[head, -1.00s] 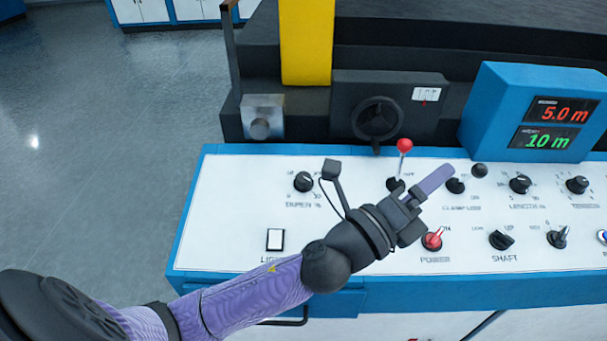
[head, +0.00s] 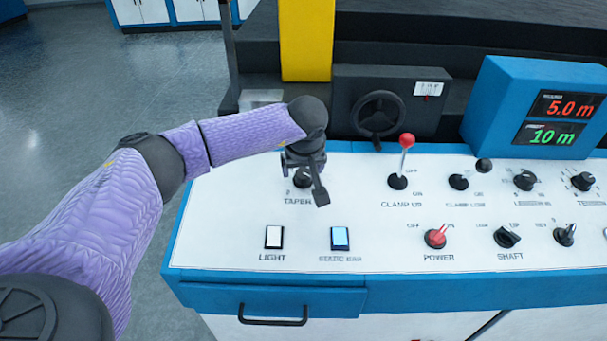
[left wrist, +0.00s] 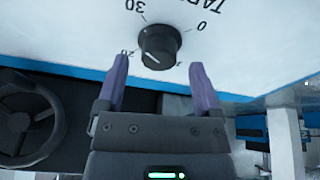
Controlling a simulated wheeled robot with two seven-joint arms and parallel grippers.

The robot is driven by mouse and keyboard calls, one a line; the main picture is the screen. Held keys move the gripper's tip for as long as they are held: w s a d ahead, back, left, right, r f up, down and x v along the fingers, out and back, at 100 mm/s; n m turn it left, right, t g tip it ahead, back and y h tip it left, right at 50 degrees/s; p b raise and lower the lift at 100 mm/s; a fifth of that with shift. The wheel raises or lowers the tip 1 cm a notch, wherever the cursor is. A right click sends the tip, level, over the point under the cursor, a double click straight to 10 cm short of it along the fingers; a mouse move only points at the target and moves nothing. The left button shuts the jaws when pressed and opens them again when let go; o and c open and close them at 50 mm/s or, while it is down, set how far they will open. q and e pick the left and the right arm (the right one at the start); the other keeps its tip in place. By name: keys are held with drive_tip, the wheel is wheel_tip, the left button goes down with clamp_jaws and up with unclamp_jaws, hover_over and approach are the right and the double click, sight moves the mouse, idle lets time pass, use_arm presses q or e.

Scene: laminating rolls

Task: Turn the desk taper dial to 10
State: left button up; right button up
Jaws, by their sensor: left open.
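The taper dial (head: 301,181) is a black round knob on the white desk panel, partly hidden by my left gripper in the head view. In the left wrist view the dial (left wrist: 160,46) shows upside down, with 30, 20 and 0 readable around it. A small pale mark on the knob points to the lower left, roughly toward 20; its exact setting is hard to read. My left gripper (head: 304,172) is over the dial. In the left wrist view its purple fingers (left wrist: 160,70) are open, apart on either side of the knob, with nothing visibly held between them.
The red-tipped clamp lever (head: 405,155) stands to the right of the dial. The light button (head: 274,237) and the lit static bar button (head: 340,238) are in front. A black handwheel (head: 380,114) is behind the panel.

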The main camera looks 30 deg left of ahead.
use_arm(q)
drive_tip(key=shift+x, duration=0.8)
drive_tip(key=shift+d, duration=0.1)
clamp_jaws()
